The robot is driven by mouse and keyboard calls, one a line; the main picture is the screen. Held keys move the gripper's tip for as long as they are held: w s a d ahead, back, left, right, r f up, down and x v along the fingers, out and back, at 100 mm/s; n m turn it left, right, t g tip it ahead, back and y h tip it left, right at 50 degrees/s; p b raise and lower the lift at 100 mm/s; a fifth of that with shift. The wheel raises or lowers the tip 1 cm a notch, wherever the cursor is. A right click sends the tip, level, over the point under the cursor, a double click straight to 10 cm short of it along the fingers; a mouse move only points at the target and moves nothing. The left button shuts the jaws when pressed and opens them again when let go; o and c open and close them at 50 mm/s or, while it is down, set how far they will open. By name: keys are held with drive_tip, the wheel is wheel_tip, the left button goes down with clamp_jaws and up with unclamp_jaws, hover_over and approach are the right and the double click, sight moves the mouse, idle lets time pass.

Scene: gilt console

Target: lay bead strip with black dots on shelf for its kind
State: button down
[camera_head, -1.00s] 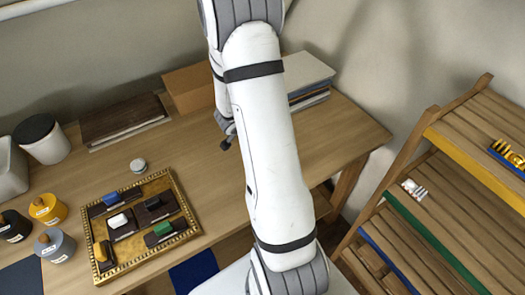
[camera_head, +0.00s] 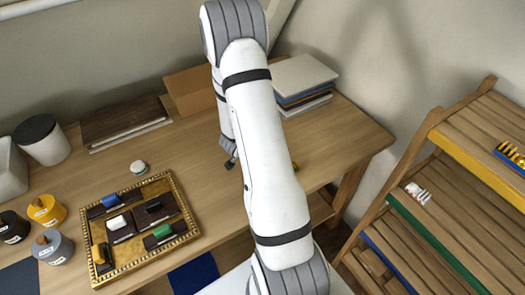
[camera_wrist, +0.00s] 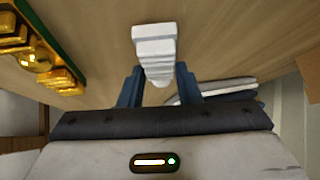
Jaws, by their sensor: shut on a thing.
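My gripper (camera_wrist: 159,88) shows in the wrist view with two blue fingers, shut on a white ribbed strip (camera_wrist: 155,45) that stands out ahead of them. I cannot make out any dots on it. My arm hides the gripper and the held strip in the head view. The shelf rack stands at the right, with a yellow-edged top shelf (camera_head: 490,125), a green-edged shelf (camera_head: 445,215) below it and a blue-edged shelf (camera_head: 385,263) lowest. A yellow-and-black strip on a blue base (camera_head: 512,157) lies on the top shelf. A white strip with dark reddish marks (camera_head: 417,194) lies on the green-edged shelf.
A gold-beaded piece on a green base (camera_wrist: 45,50) is close at left in the wrist view. A small yellow-green thing (camera_head: 295,166) shows beside my arm. A gilt tray (camera_head: 188,216), lidded pots (camera_head: 48,210) and stacked books (camera_head: 303,80) occupy the desk.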

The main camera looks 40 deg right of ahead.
drive_tip(key=shift+f, duration=0.45)
drive_tip(key=shift+f, duration=0.1)
drive_tip(key=c, duration=1.1)
unclamp_jaws()
drive_tip(key=shift+o, duration=0.2)
